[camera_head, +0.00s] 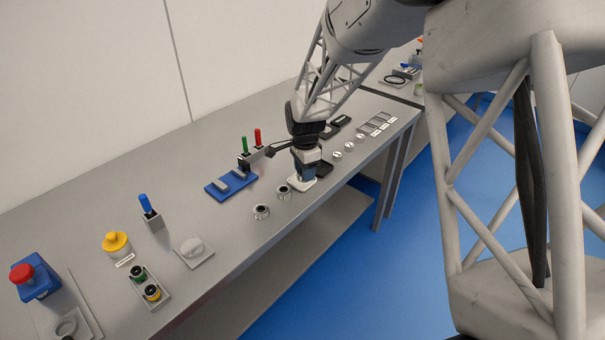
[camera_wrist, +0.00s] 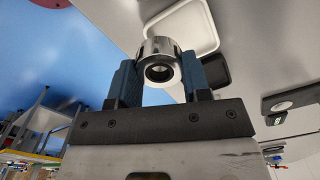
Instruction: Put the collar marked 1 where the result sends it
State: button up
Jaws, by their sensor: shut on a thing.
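My gripper (camera_head: 306,174) is shut on a shiny metal collar (camera_wrist: 157,47), seen between the blue fingers in the wrist view. The collar is hidden by the fingers in the head view, and no number on it can be read. The gripper is over or close to a white tray (camera_head: 296,186); I cannot tell whether the collar touches it. A black tray (camera_head: 325,168) lies just beyond, and shows in the wrist view (camera_wrist: 213,70). Two other metal collars (camera_head: 262,211) (camera_head: 283,192) stand on the bench, left of the white tray.
A blue fixture (camera_head: 218,191) and a holder with green and red handles (camera_head: 258,157) stand left of my gripper. Small white discs (camera_head: 337,155), labelled grey bins (camera_head: 372,129) and a dark device with a display (camera_head: 341,121) lie beyond. The bench front edge is close.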

jog(key=shift+w+a+f, duration=0.1)
jog(key=shift+w+a, duration=0.05)
jog(key=shift+w, duration=0.55)
jog(key=shift+w+a, duration=0.1)
jog(key=shift+w, duration=0.6)
jog(key=shift+f, duration=1.8)
jog(key=shift+f, duration=0.35)
